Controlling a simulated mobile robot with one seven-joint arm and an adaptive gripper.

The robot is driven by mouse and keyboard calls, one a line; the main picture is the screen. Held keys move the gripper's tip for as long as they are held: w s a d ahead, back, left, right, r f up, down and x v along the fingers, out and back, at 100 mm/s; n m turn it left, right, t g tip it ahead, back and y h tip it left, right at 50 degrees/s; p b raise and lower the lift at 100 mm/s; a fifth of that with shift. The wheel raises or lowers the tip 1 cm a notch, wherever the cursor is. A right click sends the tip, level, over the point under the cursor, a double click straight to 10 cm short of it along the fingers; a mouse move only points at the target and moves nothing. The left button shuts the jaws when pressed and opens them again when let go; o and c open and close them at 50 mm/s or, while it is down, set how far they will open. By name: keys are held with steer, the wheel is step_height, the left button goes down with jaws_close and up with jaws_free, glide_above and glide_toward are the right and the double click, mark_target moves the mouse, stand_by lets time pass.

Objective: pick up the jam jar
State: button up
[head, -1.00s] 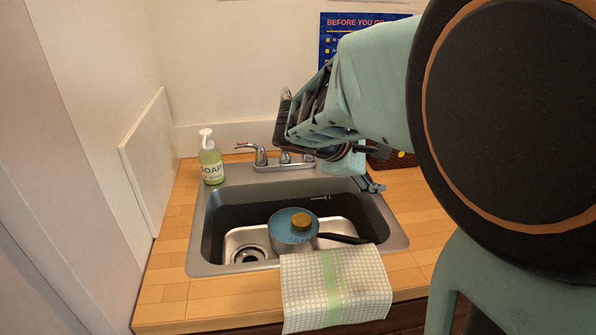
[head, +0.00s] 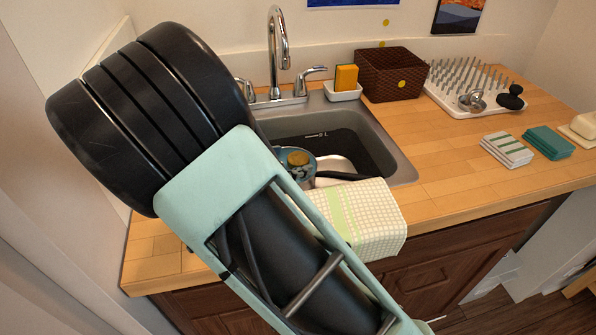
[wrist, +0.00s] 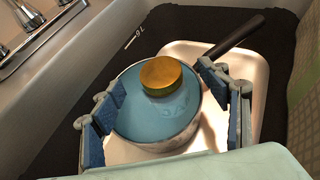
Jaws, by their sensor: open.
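The jam jar shows as a round gold lid (wrist: 161,76) in the wrist view, inside a pot (wrist: 150,143). Bluish liquid seems to fill the pot, and the jar's body below the lid is hard to make out. The lid also shows in the head view (head: 298,158). The pot sits in the sink (head: 397,163) with its dark handle (wrist: 236,36) pointing to the upper right. My gripper (wrist: 160,84) is open in the wrist view, with one finger on each side of the lid, apart from it.
A checked towel (head: 365,225) hangs over the sink's front edge. The faucet (head: 277,60) stands behind the sink. A sponge (head: 346,77), a brown basket (head: 390,75) and a drying rack (head: 450,88) stand to the right. Folded cloths (head: 507,150) lie on the counter.

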mark_target(297, 159)
steer(key=x, duration=0.4)
jaws_close()
step_height(297, 159, up, 10)
steer(key=shift+w+r+p, duration=0.1)
steer(key=shift+p, duration=0.7)
steer(key=c, duration=0.9)
jaws_free()
jaws_close()
